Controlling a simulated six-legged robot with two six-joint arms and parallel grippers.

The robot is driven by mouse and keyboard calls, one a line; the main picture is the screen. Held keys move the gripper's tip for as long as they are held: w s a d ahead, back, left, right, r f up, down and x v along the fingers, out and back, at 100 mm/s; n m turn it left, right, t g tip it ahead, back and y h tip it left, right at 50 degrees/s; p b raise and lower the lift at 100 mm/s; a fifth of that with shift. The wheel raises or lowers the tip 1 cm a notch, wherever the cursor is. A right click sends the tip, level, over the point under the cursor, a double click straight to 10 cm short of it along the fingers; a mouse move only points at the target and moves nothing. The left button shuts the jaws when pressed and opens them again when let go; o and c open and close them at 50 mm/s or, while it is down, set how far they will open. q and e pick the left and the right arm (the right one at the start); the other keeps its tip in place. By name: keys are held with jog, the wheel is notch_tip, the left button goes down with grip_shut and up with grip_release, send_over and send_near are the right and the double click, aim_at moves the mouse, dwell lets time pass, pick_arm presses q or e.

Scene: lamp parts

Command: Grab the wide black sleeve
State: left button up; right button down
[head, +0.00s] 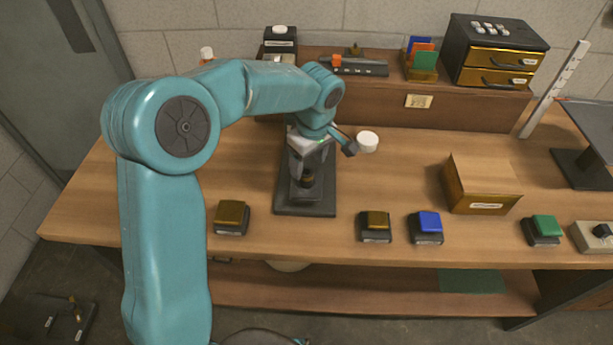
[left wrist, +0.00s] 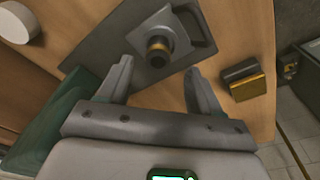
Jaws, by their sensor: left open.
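A dark round sleeve-like part with a brass-coloured band (head: 308,181) stands on a dark base plate (head: 290,208) under my left gripper. My right gripper is not in view.
A white round piece (head: 368,141) is right of the gripper. Along the front edge are brass-topped blocks (head: 231,216) (head: 376,221), a blue one (head: 428,222) and a green one (head: 545,227). A cardboard-coloured box (head: 481,184) stands to the right. A raised shelf (head: 460,108) runs behind.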

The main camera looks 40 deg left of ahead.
aim_at(307, 172)
pick_arm(q)
jog(key=f, duration=0.5)
jog(key=shift+w+a+f, duration=0.15)
jog(key=shift+a, duration=0.25)
grip_shut()
